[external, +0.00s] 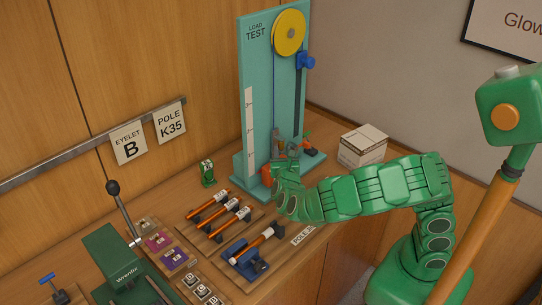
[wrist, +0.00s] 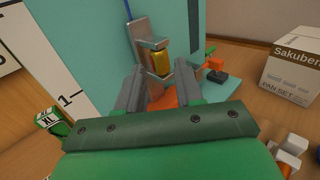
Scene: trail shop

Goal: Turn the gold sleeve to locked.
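The gold sleeve (wrist: 161,63) is a small gold cylinder upright in a grey metal bracket (wrist: 142,32) on the teal load-test stand (external: 258,110). I cannot make out the sleeve in the external view, nor read any locked mark on it. My gripper (wrist: 158,76) is open, its two grey fingers spread and pointing at the sleeve. The sleeve shows just beyond and between the fingertips; I cannot tell whether they touch it. In the external view my gripper (external: 281,163) is low in front of the stand.
An orange part (wrist: 164,98) lies below the sleeve, seen between the fingers. A white carton (external: 363,145) stands right of the stand. A small green device (external: 207,172) stands left. Orange poles (external: 208,206) and a blue clamp (external: 246,262) lie in front on the bench.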

